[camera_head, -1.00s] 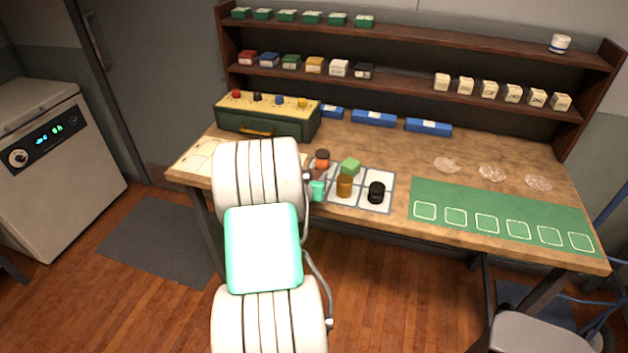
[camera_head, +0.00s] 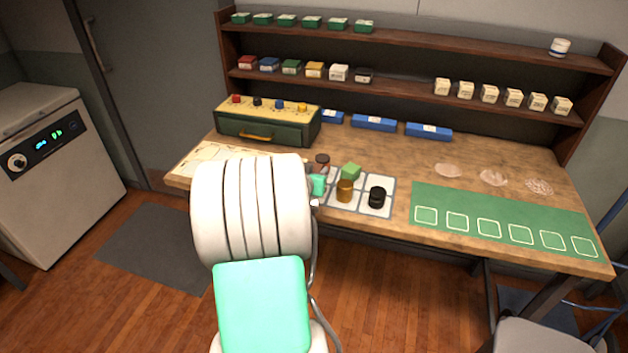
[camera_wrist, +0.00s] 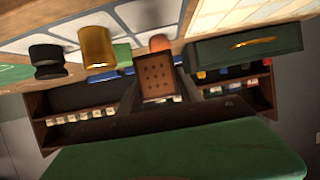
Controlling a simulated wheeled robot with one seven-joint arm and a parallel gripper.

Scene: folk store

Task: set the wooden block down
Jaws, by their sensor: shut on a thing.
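The wooden block (camera_wrist: 155,75), brown with rows of small dark holes on the face I see, is held in my gripper (camera_wrist: 158,88) in the wrist view. Dark finger parts show on both sides of it. In the head view my white arm hides most of the gripper, and I cannot clearly single out the block there. The grey mat with pale cells (camera_head: 362,203) lies at the table's front edge, close to the right of my wrist.
An orange object (camera_wrist: 160,42) shows just beyond the held block. A green box with colored knobs (camera_head: 265,122) stands at the back left of the wooden table (camera_head: 400,155). A green mat with outlined squares (camera_head: 500,215) lies right. Bare wood lies between the mats and the blue boxes (camera_head: 374,123).

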